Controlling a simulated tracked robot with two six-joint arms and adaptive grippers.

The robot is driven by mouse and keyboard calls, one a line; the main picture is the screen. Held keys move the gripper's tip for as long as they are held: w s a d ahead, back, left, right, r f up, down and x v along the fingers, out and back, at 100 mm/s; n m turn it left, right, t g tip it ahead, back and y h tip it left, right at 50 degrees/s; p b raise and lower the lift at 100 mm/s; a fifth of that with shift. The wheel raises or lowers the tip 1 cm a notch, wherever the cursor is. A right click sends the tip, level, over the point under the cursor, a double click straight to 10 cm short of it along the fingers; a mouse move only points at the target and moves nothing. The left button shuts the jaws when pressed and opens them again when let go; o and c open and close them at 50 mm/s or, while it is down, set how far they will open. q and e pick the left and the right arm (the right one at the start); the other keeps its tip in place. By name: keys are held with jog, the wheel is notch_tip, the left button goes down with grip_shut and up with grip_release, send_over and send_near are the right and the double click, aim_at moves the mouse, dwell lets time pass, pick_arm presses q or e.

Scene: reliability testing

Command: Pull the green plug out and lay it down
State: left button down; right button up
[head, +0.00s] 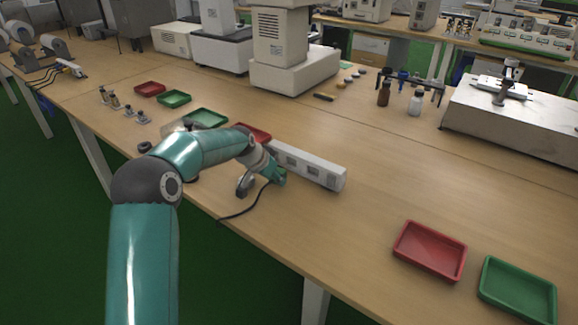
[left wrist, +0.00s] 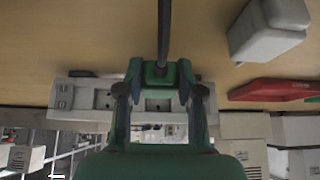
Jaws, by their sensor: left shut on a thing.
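The green plug (left wrist: 157,76) sits between the fingers of my left gripper (left wrist: 160,70) in the left wrist view, with its black cable running up the picture. In the head view my left gripper (head: 279,176) is beside the near long side of the white power strip (head: 312,166), shut on the plug, which is mostly hidden there. The strip also shows behind the fingers in the left wrist view (left wrist: 88,97). The black cable (head: 243,211) hangs toward the table's front edge. I cannot tell whether the plug is still in a socket. My right gripper is not in view.
A red tray (head: 253,132) and a green tray (head: 205,118) lie left of the strip. Another red tray (head: 430,250) and green tray (head: 517,290) lie at the right front. A pale grey block (left wrist: 268,32) stands near the strip. Table between strip and right trays is clear.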

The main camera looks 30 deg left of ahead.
pick_arm(q)
jog(key=shift+f+b, duration=0.55)
jog(key=shift+f, duration=0.25)
jog(key=c, duration=0.7)
grip_release()
jog(key=shift+o, duration=0.2)
jog(key=shift+r, duration=0.1)
jog(key=v, duration=1.1)
jog(key=shift+s+r, duration=0.2)
jog(key=shift+r, duration=0.1)
